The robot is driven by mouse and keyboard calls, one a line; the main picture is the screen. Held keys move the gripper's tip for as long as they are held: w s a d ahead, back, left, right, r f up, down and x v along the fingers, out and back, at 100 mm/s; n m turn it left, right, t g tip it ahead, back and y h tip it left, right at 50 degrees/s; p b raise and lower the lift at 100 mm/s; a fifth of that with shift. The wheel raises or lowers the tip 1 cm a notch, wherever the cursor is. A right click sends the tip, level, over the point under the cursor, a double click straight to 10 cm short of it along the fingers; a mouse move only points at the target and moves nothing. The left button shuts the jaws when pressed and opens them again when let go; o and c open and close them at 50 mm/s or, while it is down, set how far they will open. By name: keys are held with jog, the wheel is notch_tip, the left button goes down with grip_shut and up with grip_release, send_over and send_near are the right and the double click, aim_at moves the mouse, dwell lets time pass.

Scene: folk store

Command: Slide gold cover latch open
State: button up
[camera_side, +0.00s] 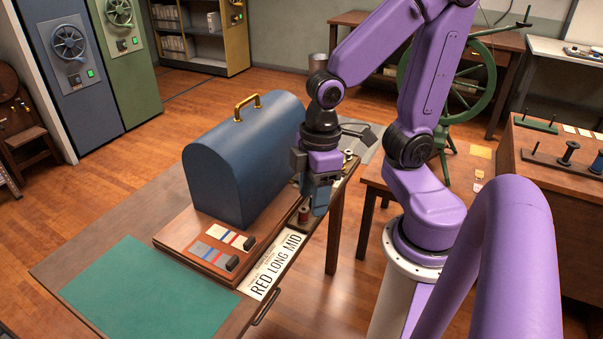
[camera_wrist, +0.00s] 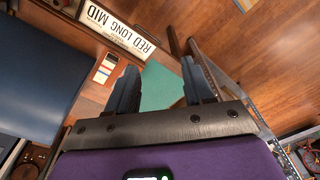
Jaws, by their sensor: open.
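A blue dome-topped cover (camera_side: 235,160) with a gold handle (camera_side: 246,107) on top stands on a wooden base (camera_side: 178,240) on the table. In the wrist view the cover (camera_wrist: 40,85) fills the left side. My gripper (camera_side: 316,208) is beside the cover's right end, fingers pointing down, above the table's edge. In the wrist view my gripper (camera_wrist: 160,68) shows two dark blue fingers spread apart with nothing between them. I cannot make out a gold latch; the cover's right end is partly hidden by my gripper in the side view.
A "RED LONG MID" label (camera_side: 276,264) lies along the table's front edge. A small reddish spool (camera_side: 304,214) stands under my gripper. Colored cards (camera_side: 221,246) lie on the base's front. A green mat (camera_side: 147,288) covers the table's near left. A green spinning wheel (camera_side: 470,85) stands behind.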

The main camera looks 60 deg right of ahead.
jog(key=w+d+f+m+t, duration=0.1)
jog(key=w+d+f+m, duration=0.1)
jog(key=w+d+m, duration=0.4)
jog(key=w+d+f+m+t, duration=0.2)
jog(key=w+d+f+m, duration=0.1)
jog(key=w+d, duration=0.5)
jog(key=d+f+m+h, duration=0.35)
jog(key=d+m, duration=0.45)
jog(key=d, duration=0.9)
jog(key=shift+w+x, duration=0.15)
jog(key=shift+x, duration=4.25)
jog(key=shift+w+x, duration=0.15)
jog(key=shift+x, duration=4.25)
jog(key=shift+a, duration=0.15)
